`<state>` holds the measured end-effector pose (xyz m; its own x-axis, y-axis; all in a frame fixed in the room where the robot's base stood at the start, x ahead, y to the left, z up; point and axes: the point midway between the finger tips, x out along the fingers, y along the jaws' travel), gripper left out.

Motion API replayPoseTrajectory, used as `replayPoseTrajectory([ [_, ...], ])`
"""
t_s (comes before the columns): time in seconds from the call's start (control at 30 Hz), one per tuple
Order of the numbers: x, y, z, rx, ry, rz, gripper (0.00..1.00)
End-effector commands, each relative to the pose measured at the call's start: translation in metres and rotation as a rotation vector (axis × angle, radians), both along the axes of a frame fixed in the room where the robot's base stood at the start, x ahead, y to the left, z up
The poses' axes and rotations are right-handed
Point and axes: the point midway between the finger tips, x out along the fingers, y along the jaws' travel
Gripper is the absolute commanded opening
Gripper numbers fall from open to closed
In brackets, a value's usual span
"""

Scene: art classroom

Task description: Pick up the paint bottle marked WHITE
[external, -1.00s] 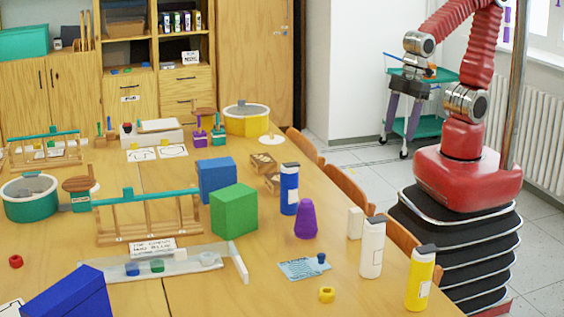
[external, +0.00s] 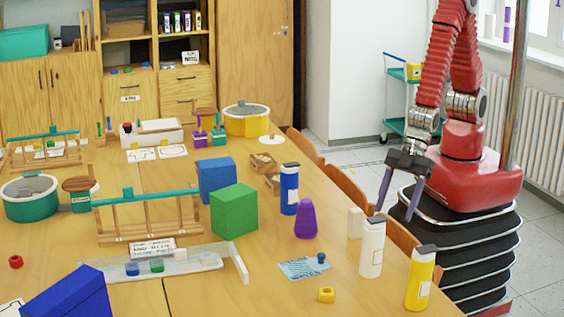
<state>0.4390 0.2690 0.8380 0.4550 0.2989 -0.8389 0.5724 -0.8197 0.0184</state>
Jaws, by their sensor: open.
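The white paint bottle (external: 372,250) stands upright near the table's right edge, with a dark cap and a small label too small to read. A yellow bottle (external: 420,280) stands to its right and nearer the camera. A blue bottle (external: 289,190) stands further back to the left. My gripper (external: 396,212) points down with its two fingers apart and empty. In the picture it is just above and to the right of the white bottle, and appears apart from it.
A purple cone-like piece (external: 306,219), a small white block (external: 356,223), a blue card (external: 303,268) and a yellow piece (external: 326,295) are near the bottles. Green (external: 234,211) and blue (external: 217,180) blocks stand further left. Chairs (external: 350,191) line the right edge.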

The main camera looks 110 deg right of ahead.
Motion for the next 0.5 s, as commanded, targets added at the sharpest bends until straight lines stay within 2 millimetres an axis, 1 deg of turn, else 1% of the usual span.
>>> replayPoseTrajectory([
  [0.03, 0.004, 0.012, -0.006, 0.021, -0.027, 0.016, 0.62],
  [0.13, 0.016, 0.032, -0.007, 0.076, -0.097, 0.038, 0.62],
  [0.23, 0.029, 0.049, -0.001, 0.14, -0.177, 0.051, 0.62],
  [0.27, 0.034, 0.054, 0.003, 0.161, -0.203, 0.054, 0.62],
  [0.33, 0.045, 0.063, 0.018, 0.214, -0.27, 0.058, 0.62],
  [0.4, 0.055, 0.072, 0.037, 0.268, -0.339, 0.063, 0.62],
  [0.5, 0.065, 0.081, 0.059, 0.329, -0.415, 0.067, 0.62],
])
